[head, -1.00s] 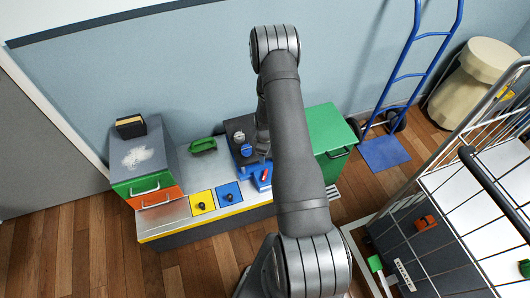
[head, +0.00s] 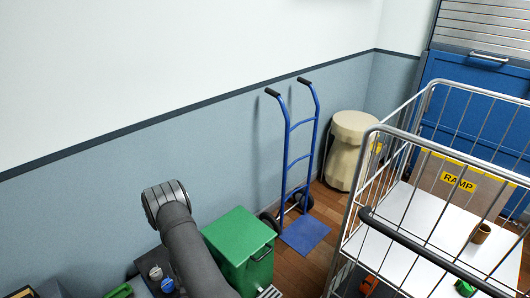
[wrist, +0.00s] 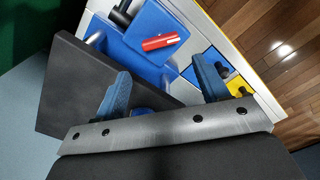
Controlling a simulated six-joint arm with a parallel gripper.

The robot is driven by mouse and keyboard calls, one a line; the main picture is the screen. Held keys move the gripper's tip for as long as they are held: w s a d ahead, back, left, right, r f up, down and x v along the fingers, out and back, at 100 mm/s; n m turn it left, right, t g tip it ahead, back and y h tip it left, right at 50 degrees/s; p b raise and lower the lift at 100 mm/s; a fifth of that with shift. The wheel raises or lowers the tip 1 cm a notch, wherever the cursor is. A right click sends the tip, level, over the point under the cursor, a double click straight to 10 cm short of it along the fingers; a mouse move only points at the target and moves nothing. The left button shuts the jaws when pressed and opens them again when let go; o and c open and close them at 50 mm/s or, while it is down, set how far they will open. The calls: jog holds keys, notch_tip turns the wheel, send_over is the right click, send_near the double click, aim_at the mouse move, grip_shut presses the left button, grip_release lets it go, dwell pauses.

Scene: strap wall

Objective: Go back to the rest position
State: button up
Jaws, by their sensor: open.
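My gripper (wrist: 161,67) shows in the wrist view with its two blue fingers apart and nothing between them. Past the fingers, a small red cylinder (wrist: 160,42) lies on a blue block (wrist: 142,22) on the bench. A dark panel (wrist: 75,85) is at the left of the gripper, partly behind the left finger. A blue knob shows partly between the fingers, low down. In the head view only my arm shows, at the lower left; my gripper is out of that picture.
In the head view a green cabinet (head: 232,240) is right of my arm. A blue hand truck (head: 300,160) leans by the wall, with a beige bin (head: 350,150) beyond. A wire cage cart (head: 350,215) fills the right. Bare floor shows between.

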notch_tip(320, 180, down, 9)
jog(key=shift+f, duration=0.1)
dwell(0.4)
notch_tip(320, 180, up, 18)
jog(key=f, duration=0.1)
notch_tip(320, 180, down, 17)
jog(key=shift+s+f, duration=0.1)
jog(key=shift+f, duration=0.05)
jog(key=shift+n, duration=0.4)
jog(key=n, duration=0.4)
jog(key=shift+n, duration=0.3)
jog(key=n, duration=0.6)
jog(key=shift+n, duration=0.3)
dwell(0.4)
